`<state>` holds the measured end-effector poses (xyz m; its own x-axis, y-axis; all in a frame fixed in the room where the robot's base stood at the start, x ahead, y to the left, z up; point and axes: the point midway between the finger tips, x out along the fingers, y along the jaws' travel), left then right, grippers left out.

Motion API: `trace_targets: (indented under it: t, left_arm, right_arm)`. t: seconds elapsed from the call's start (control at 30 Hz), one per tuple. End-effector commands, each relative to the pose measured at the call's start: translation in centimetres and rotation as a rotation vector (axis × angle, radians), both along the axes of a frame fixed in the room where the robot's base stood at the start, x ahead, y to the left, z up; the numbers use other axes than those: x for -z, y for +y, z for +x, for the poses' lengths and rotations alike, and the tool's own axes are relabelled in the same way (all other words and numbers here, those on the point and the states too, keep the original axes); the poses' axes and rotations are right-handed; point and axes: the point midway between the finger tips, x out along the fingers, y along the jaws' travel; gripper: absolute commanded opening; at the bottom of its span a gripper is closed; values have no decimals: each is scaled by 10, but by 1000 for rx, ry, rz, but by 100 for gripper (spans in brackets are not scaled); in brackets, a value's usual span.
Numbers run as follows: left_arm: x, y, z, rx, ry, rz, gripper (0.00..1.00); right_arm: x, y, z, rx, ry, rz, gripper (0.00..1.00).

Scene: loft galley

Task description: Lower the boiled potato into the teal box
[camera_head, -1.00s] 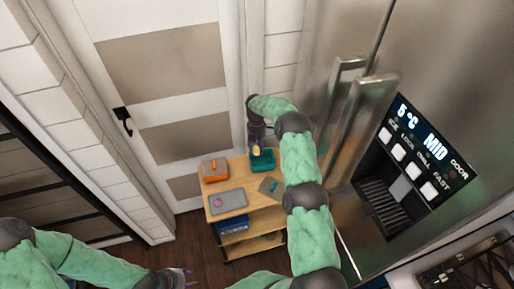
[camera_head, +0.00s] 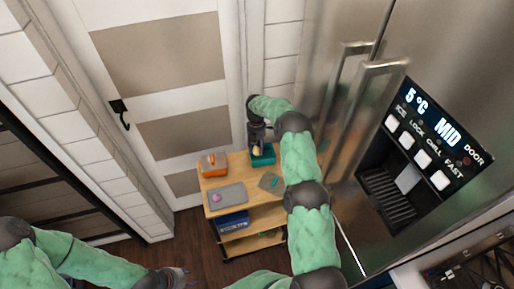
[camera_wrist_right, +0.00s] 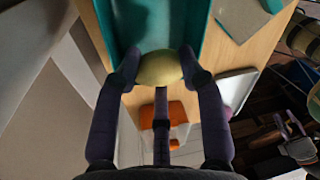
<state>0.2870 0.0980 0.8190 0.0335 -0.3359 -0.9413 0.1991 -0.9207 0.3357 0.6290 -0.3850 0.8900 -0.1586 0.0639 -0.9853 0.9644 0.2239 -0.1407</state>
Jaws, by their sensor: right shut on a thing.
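The boiled potato (camera_wrist_right: 161,68) is pale yellow and held between the fingertips of my right gripper (camera_wrist_right: 160,76) in the right wrist view. It also shows small in the head view (camera_head: 257,150). The teal box (camera_head: 268,160) stands on the back right of a wooden cart. My right gripper (camera_head: 257,146) points down at the box, with the potato over its opening; its exact height relative to the rim is hard to tell. In the wrist view the box (camera_wrist_right: 197,25) lies behind the potato. My left gripper (camera_head: 180,277) is low at the bottom edge, far from the cart.
On the cart top (camera_head: 236,171) are an orange-and-grey container (camera_head: 213,165), a grey tray (camera_head: 233,195) with a pink item, and a grey board (camera_head: 266,183) with a teal item. A steel fridge (camera_head: 345,130) is close on the right. A door stands behind.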

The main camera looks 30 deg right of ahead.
Motion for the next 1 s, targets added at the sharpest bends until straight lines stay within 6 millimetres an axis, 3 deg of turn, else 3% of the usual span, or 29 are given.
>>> trace_targets:
  t: [0.97, 1.0]
  left_arm:
    - [4, 0, 0, 0, 0, 0, 40]
    - [4, 0, 0, 0, 0, 0, 40]
  right_arm:
    - [5, 0, 0, 0, 0, 0, 13]
    - [5, 0, 0, 0, -1, 0, 43]
